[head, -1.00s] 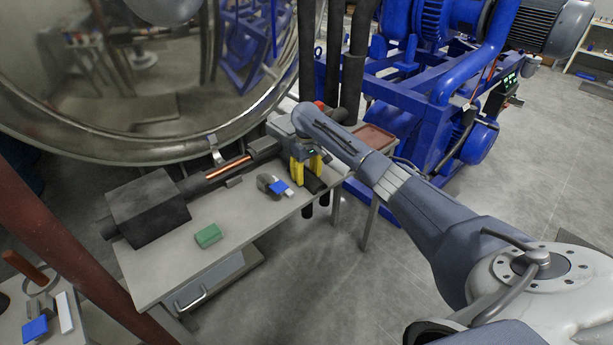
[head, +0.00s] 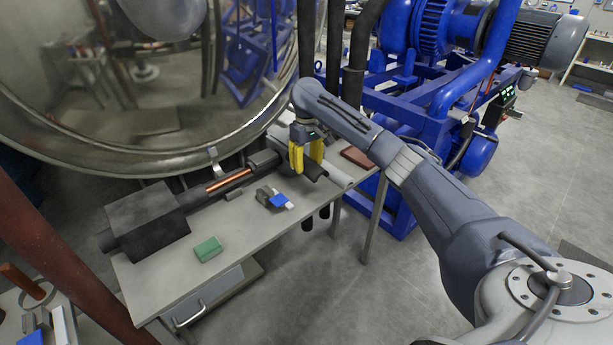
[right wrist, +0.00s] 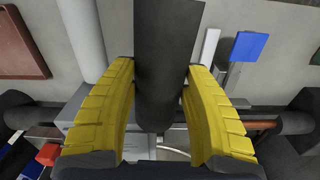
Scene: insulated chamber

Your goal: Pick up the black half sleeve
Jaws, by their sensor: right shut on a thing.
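My right gripper (head: 307,163) has yellow fingers shut on the black half sleeve (head: 315,173), above the back right part of the worktable. In the right wrist view, the dark sleeve (right wrist: 166,60) runs between the two yellow fingers of the gripper (right wrist: 160,80), which touch its sides. Its far end hides behind the gripper in the head view. A pipe with a bare copper stretch (head: 228,181) and black covering lies left of the gripper. My left gripper is not in view.
The worktable (head: 240,225) holds a black box (head: 146,220), a green block (head: 208,249), a blue-and-grey tool (head: 275,199), a light grey cylinder (head: 338,177) and a reddish-brown tray (head: 357,158). The large metal chamber (head: 110,150) stands close behind. The table's front middle is clear.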

